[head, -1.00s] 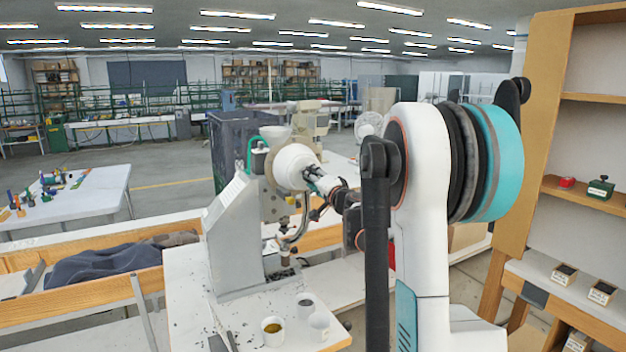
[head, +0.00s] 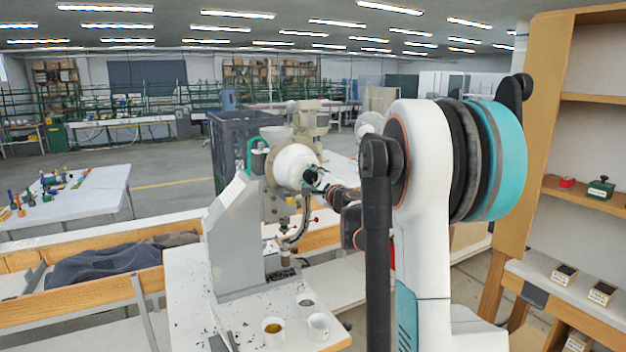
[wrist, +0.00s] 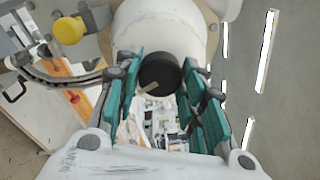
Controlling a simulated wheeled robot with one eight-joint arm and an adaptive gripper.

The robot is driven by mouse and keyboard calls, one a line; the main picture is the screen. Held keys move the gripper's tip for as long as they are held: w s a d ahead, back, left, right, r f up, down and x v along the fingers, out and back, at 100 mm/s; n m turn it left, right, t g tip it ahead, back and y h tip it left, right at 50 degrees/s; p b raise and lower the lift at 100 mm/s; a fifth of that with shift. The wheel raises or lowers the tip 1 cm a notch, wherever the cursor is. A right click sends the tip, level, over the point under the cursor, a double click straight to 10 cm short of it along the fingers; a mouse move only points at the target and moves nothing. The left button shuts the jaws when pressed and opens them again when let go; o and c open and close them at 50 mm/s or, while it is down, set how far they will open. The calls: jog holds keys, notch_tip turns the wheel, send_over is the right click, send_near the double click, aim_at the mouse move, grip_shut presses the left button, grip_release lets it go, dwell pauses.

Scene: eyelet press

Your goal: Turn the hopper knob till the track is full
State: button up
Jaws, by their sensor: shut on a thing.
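The hopper is a white drum on the grey eyelet press (head: 237,235), and it shows in the head view (head: 292,165) and at the top of the wrist view (wrist: 160,30). Its knob (wrist: 159,72) is black with a pale pointer mark slanting to the lower left. My gripper (wrist: 160,80) has its teal fingers shut on the knob from both sides. In the head view, my gripper and wrist partly hide the knob. The curved track (wrist: 45,75) runs down at the left in the wrist view. I cannot tell how full it is.
Small cups, one with yellowish contents (head: 273,331), stand on the press table's front (head: 185,285). A wooden shelf unit (head: 520,170) rises at the right. A dark bin (head: 228,140) stands behind the press.

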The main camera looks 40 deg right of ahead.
jog(key=m, duration=1)
jog(key=shift+m, duration=0.4)
jog(key=shift+m+p, duration=0.3)
jog(key=shift+m, duration=1.4)
jog(key=shift+s, duration=0.1)
jog(key=o, duration=1.1)
